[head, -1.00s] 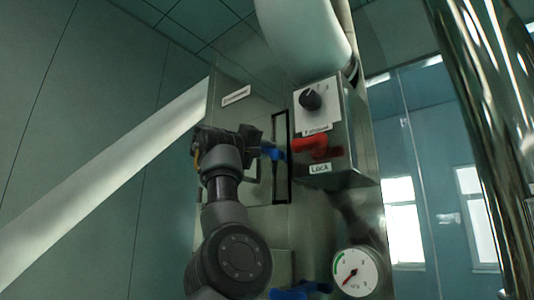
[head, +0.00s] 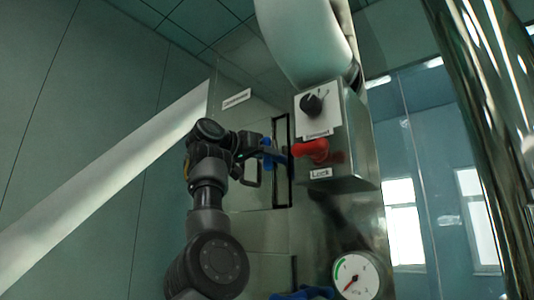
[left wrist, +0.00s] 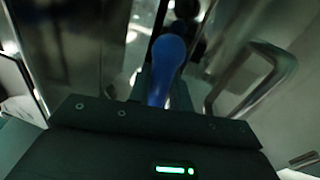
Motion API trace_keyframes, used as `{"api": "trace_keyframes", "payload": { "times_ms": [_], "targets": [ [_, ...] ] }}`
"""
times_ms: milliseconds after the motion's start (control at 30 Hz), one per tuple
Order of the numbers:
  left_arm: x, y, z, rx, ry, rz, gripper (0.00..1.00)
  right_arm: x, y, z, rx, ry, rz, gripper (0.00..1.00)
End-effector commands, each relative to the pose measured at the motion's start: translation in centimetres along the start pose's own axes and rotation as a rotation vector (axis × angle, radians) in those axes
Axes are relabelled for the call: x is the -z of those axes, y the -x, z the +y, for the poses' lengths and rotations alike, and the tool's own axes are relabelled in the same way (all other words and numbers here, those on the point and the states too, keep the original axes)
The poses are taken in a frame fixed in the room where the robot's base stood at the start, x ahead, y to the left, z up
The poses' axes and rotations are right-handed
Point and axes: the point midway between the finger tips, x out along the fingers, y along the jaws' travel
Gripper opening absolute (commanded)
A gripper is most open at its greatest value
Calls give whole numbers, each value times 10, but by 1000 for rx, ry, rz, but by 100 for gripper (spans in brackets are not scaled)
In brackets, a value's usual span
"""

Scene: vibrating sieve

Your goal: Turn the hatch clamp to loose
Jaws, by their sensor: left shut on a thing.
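The hatch clamp has a blue handle (head: 269,160) and sits at the edge of the hatch on the steel cabinet. My left gripper (head: 262,153) is shut on this blue handle, and its fingers cover part of it. In the left wrist view the blue handle (left wrist: 166,68) stands up in front of the gripper body, with its rounded end toward the camera. The fingertips are hard to make out there. My right gripper is in neither view.
A control box to the right carries a black knob (head: 311,104) and a red lever (head: 312,150) above a "Lock" label. A pressure gauge (head: 357,275) and another blue part (head: 303,293) are below. A metal loop handle (left wrist: 253,76) stands beside the clamp.

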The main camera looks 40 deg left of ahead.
Motion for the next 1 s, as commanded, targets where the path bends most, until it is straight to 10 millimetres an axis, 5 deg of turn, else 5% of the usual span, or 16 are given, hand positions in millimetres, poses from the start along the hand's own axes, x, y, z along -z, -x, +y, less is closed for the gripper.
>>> {"api": "trace_keyframes", "payload": {
  "times_ms": [767, 800, 933, 1000],
  "targets": [
    [4, 2, -1, 4, -95, -7, 0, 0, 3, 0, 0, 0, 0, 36],
    [4, 2, -1, 4, -95, -7, 25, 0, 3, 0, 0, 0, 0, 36],
    [3, 2, 0, 3, -94, -10, 41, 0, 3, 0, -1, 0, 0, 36],
    [3, 2, -1, 3, -94, -11, 41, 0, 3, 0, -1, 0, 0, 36]
  ]
}}
